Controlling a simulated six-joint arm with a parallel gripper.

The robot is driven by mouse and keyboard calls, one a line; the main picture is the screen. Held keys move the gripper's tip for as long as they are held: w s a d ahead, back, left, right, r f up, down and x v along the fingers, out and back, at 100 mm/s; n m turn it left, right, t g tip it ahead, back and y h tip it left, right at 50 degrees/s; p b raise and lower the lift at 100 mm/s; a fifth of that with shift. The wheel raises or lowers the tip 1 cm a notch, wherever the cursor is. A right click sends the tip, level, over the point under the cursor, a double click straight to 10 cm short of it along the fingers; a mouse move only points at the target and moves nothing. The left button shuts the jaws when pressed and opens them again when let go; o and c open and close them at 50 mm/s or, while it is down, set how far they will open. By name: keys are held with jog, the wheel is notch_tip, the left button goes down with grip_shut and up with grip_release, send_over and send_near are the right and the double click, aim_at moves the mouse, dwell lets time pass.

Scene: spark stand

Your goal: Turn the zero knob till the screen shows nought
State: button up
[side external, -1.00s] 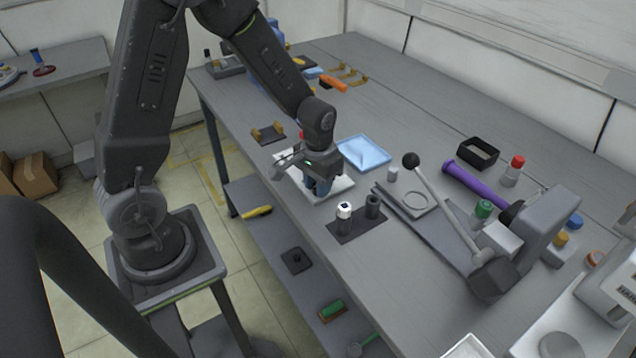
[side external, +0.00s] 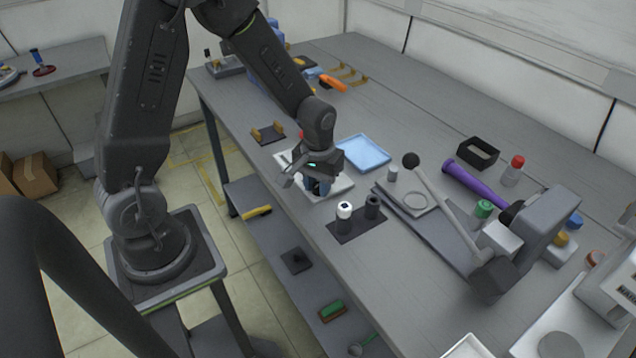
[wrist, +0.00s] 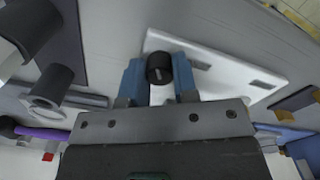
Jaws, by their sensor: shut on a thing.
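My gripper (side external: 318,188) points down over a white panel (side external: 341,187) near the table's front edge. In the wrist view its two blue fingers (wrist: 160,73) are shut on a black round knob (wrist: 160,68) with a pale line across its top. The knob stands on the white panel (wrist: 218,67), which also has a dark slot-like patch on it. In the side view the gripper hides the knob. I cannot read any screen figure in either view.
A blue tray (side external: 364,152) lies behind. A lever press with a black ball (side external: 411,160) stands to the right.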

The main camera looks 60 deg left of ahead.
aim_at(318, 184)
jog(key=o, duration=0.9)
jog(key=shift+o, duration=0.2)
notch_tip(318, 184, up, 14)
jog(key=shift+f, duration=0.1)
jog(key=s+d+r+m+t, duration=0.2)
jog(key=s+d+r+m, duration=0.1)
jog(key=s, duration=0.4)
jog(key=s+d+r+m+t, duration=0.3)
jog(key=s+r, duration=0.2)
jog(key=s, duration=0.2)
jog(key=shift+r+t, duration=0.15)
jog(key=shift+t, duration=0.15)
